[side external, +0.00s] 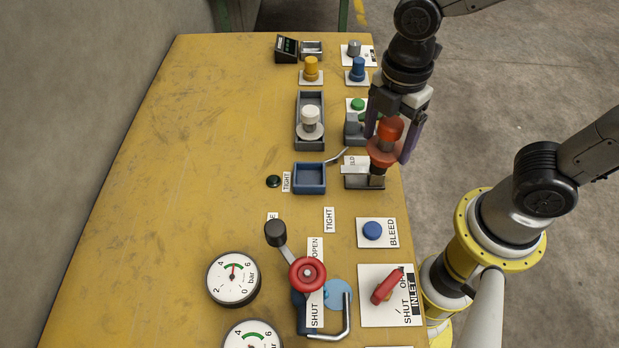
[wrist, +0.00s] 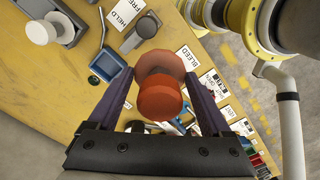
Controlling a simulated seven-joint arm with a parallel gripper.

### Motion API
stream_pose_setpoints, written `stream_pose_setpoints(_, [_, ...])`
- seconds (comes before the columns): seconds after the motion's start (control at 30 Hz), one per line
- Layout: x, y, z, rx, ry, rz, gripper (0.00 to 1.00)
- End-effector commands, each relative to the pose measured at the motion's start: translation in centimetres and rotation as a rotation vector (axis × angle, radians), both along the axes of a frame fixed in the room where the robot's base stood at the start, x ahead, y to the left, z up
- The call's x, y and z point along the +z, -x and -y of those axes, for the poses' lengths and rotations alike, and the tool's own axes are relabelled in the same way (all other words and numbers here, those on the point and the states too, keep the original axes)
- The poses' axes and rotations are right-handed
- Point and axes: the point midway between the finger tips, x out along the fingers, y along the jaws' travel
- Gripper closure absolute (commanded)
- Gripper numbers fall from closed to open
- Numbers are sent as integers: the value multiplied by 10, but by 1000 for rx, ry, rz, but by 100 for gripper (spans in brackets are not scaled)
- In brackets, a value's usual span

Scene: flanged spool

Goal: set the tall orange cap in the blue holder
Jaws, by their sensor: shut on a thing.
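The orange cap (side external: 388,135), a red-orange flanged spool with a wide lower flange, is between the fingers of my gripper (side external: 391,143). My gripper is shut on it, and the cap looks upright. In the side view it overlaps a grey metal holder (side external: 362,182) near the table's right edge; I cannot tell the gap beneath it. In the wrist view the cap (wrist: 160,97) fills the space between the fingers (wrist: 158,82). The blue holder (side external: 310,191), a square open tray, is empty, left of the cap. It also shows in the wrist view (wrist: 107,67).
A white spool (side external: 310,120) stands in a long grey tray (side external: 302,145) behind the blue holder. A bent lever (side external: 338,156) lies between holder and gripper. A black button (side external: 273,181) is left of the holder. Gauges and a red valve wheel (side external: 307,273) are nearer. The table's left side is clear.

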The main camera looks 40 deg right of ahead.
Motion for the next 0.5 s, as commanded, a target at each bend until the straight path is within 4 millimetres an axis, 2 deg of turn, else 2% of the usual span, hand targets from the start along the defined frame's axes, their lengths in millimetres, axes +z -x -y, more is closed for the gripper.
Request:
stream_pose_setpoints(0.17, [-2, -10, -10, 24, 0, 0, 100])
stream_pose_setpoints(0.5, [-34, -75, -37, 22, 0, 0, 100])
